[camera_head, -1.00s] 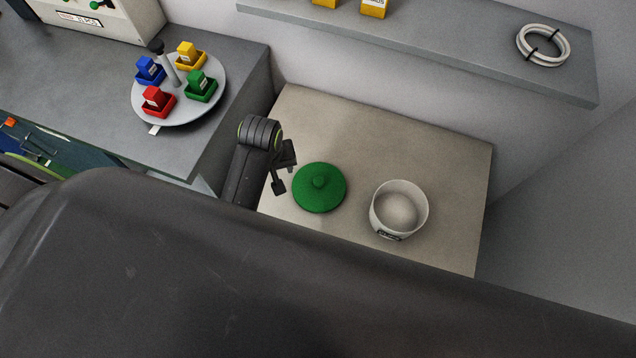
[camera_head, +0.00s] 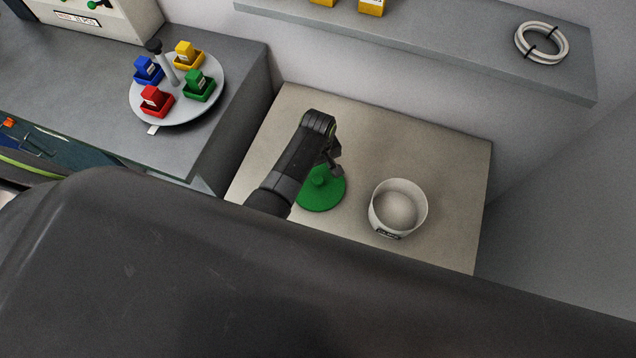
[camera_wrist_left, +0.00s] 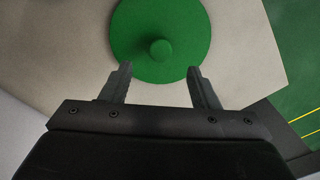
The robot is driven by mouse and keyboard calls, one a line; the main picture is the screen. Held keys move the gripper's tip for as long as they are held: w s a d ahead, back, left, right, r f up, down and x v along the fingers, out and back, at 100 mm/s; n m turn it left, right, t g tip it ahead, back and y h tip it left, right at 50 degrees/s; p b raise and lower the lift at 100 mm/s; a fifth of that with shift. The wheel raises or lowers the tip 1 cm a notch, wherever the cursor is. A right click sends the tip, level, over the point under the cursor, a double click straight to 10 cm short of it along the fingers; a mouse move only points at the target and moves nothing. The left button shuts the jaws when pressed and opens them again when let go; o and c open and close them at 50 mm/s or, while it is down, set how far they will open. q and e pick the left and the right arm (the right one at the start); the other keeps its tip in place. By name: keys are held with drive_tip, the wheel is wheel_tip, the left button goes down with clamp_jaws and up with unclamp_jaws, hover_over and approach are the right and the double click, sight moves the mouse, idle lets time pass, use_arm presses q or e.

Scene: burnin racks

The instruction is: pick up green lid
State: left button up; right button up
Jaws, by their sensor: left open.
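The green lid (camera_head: 322,195) is a round disc with a small knob, lying on the beige table. My left arm partly covers it in the head view. My left gripper (camera_head: 334,164) is over the lid's far edge there. In the left wrist view the green lid (camera_wrist_left: 165,25) lies ahead of my open left gripper (camera_wrist_left: 158,82). Its knob (camera_wrist_left: 161,50) is near the line midway between the fingers, a little beyond the tips. Nothing is between the fingers. My right gripper is not in view.
A white round container (camera_head: 398,207) stands right of the lid on the beige table (camera_head: 440,150). A grey turntable (camera_head: 180,112) with coloured blocks in trays stands on the left bench. A shelf (camera_head: 440,50) with a white cable coil (camera_head: 541,43) runs behind.

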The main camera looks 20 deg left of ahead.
sight(318, 179)
use_arm(q)
drive_tip(key=shift+f+b, duration=0.6)
drive_tip(key=shift+f, duration=0.9)
wheel_tip(318, 179, down, 5)
drive_tip(key=b, duration=0.6)
drive_tip(key=shift+f, duration=0.1)
drive_tip(key=c, duration=1)
